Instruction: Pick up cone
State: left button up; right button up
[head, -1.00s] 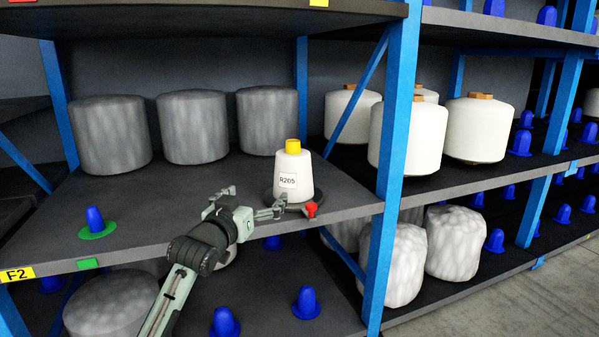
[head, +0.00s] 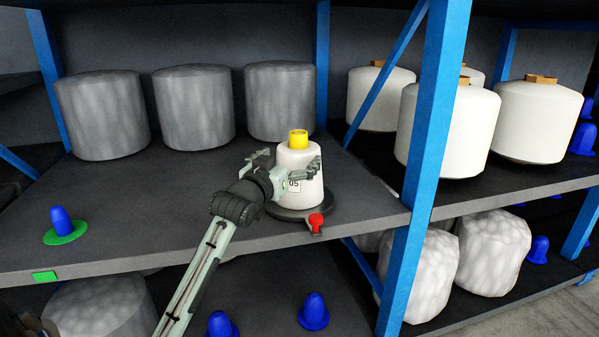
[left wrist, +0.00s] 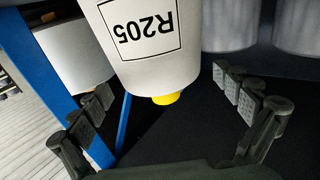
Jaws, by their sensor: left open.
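The cone (head: 299,158) is white with a yellow top and stands upright on a dark round base (head: 290,214) near the shelf's front edge. In the left wrist view the cone (left wrist: 155,65) appears upside down with its label R205. My left gripper (head: 288,168) is open at the front of the cone, one finger to each side of it. In the left wrist view the gripper (left wrist: 165,90) shows its fingers spread, with the cone between them and gaps on both sides. The gripper hides part of the cone's label and lower body. My right gripper is not in view.
A red knob (head: 316,221) sits at the front of the base. A blue upright (head: 437,110) stands to the right. Several grey bobbins (head: 192,108) stand behind. A blue peg (head: 62,221) on a green disc is at the left. The shelf (head: 150,205) between is clear.

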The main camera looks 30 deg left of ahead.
aim_at(298, 149)
pick_arm(q)
jog(key=x, duration=0.4)
jog(key=shift+w+r, duration=0.1)
jog(key=shift+w, duration=0.15)
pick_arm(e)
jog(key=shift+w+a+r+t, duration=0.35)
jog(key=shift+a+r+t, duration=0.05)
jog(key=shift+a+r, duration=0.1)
pick_arm(q)
jog(key=shift+c, duration=0.5)
